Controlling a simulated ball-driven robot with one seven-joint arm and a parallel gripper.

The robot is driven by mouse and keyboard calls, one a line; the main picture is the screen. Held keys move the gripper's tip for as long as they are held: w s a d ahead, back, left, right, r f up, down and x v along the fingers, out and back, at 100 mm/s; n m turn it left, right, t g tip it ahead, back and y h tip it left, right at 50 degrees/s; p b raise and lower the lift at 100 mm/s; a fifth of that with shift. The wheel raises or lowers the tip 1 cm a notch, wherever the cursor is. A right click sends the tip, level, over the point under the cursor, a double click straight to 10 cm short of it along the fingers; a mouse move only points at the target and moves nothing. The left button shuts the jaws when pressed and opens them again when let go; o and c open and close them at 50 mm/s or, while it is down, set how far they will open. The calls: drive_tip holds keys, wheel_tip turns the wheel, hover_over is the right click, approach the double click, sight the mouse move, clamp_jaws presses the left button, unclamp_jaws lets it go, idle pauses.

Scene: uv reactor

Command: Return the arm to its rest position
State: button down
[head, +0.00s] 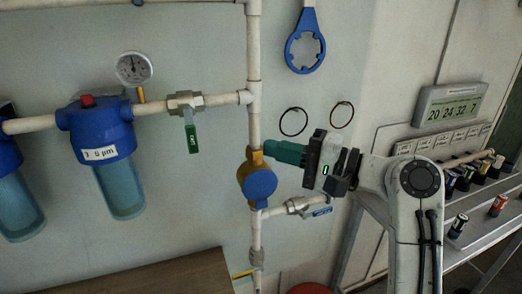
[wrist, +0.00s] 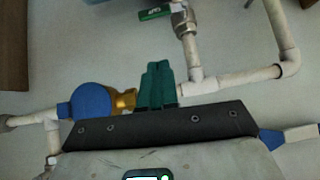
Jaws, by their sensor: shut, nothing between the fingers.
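My gripper (head: 270,150) has green fingers and is shut with nothing between them. In the head view it points left, in front of or beside the white vertical pipe, near the top of a brass and blue round fitting (head: 259,186). I cannot tell whether the fingertips touch it. In the wrist view the shut fingers (wrist: 157,68) stand upright in the middle, with the blue round fitting (wrist: 92,103) to their left. My arm reaches in from the lower right of the head view.
A green-handled valve (head: 190,125) and a blue-handled valve (head: 303,206) sit on the white pipes. Blue filter housings (head: 102,132) and a gauge (head: 133,68) are at left. A blue ring wrench (head: 305,52) hangs above. A metal shelf (head: 480,232) with small vials stands at right.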

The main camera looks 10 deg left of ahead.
drive_tip(key=shift+s+d, duration=0.1)
drive_tip(key=shift+d, duration=0.15)
drive_tip(key=s+d+f+t+h, duration=0.1)
drive_tip(key=s+d+f+h, duration=0.3)
drive_tip(key=f, duration=0.6)
drive_tip(key=s+d+f+h, duration=0.2)
drive_tip(key=d+f, duration=0.5)
drive_tip(key=f, duration=0.3)
drive_tip(key=s+d+f+t+h, duration=0.1)
drive_tip(key=s+d+f+h, duration=0.3)
drive_tip(key=f, duration=0.7)
drive_tip(key=s+d+f+g+h, duration=0.1)
drive_tip(key=s+d+f, duration=0.3)
drive_tip(key=s, duration=0.5)
drive_tip(key=s+d+f+n+g+h, duration=0.1)
drive_tip(key=s+d+f+g+h, duration=0.1)
drive_tip(key=s+d, duration=0.7)
drive_tip(key=s+d+f+n+g+h, duration=0.1)
drive_tip(key=s+d+f+h, duration=0.4)
drive_tip(key=s+d, duration=0.2)
drive_tip(key=shift+s+f+g, duration=0.3)
drive_tip(key=shift+s, duration=0.8)
